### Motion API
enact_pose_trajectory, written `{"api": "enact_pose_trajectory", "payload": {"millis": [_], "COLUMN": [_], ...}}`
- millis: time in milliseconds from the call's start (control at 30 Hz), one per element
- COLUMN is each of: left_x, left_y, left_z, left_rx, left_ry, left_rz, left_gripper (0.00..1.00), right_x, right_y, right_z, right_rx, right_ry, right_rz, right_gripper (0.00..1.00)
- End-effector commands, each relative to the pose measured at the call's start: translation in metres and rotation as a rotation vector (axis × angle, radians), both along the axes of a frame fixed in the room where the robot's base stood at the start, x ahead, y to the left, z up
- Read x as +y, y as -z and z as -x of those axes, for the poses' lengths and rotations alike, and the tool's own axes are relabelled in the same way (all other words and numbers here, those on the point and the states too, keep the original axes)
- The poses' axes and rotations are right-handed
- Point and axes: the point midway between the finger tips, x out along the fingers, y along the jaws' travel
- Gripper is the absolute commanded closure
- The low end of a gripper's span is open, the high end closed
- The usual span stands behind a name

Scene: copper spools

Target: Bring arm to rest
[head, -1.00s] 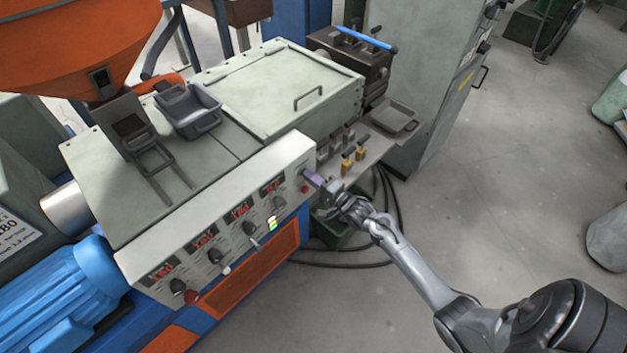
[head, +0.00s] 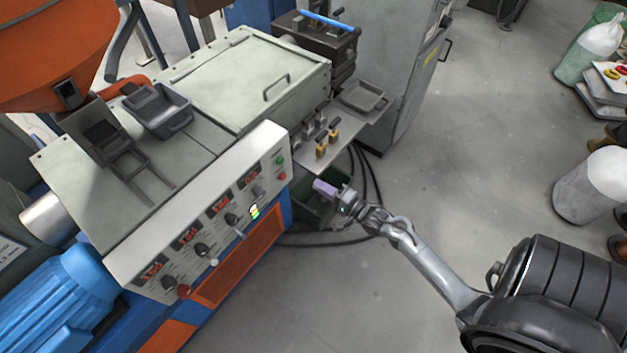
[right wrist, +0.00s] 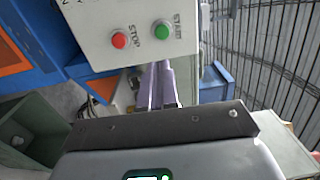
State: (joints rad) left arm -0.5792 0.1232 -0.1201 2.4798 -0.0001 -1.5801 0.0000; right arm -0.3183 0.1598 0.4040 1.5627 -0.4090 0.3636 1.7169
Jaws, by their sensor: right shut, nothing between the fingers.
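My right arm comes in from the lower right of the head view. Its gripper (head: 318,186) has purple fingers and is shut and empty, a little away from the front right end of the control panel (head: 205,222). In the right wrist view the shut fingers (right wrist: 158,75) point toward the panel, below the red STOP button (right wrist: 119,40) and the green START button (right wrist: 162,30). The fingers touch neither button in the head view. My left gripper is not in view.
A small metal shelf (head: 345,135) with yellow-handled tools and a grey tray (head: 364,97) is beyond the gripper. A dark green bin (head: 312,212) and black cables (head: 368,178) lie below it. The grey floor (head: 480,180) to the right is open.

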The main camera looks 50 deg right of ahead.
Motion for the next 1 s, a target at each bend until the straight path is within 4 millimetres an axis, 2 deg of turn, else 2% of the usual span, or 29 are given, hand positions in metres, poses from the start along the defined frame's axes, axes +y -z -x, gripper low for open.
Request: {"api": "enact_pose_trajectory", "payload": {"millis": [533,700,767,867,1000], "left_x": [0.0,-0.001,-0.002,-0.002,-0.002], "left_y": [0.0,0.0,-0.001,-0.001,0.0], "left_z": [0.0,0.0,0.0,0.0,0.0], "left_rx": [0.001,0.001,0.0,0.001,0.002], "left_ry": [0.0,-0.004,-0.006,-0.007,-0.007], "left_rz": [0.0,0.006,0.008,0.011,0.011], "left_gripper": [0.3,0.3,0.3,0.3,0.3], "right_x": [0.0,0.004,0.018,0.054,0.115], "right_y": [0.001,0.014,0.019,0.006,-0.008], "right_z": [0.004,0.017,0.022,0.026,0.027], "right_rx": [0.001,0.031,0.043,0.03,0.128], "right_ry": [0.0,-0.005,-0.029,-0.082,-0.137], "right_rz": [0.0,-0.005,-0.012,-0.011,0.11], "right_gripper": [1.0,1.0,1.0,1.0,1.0]}}
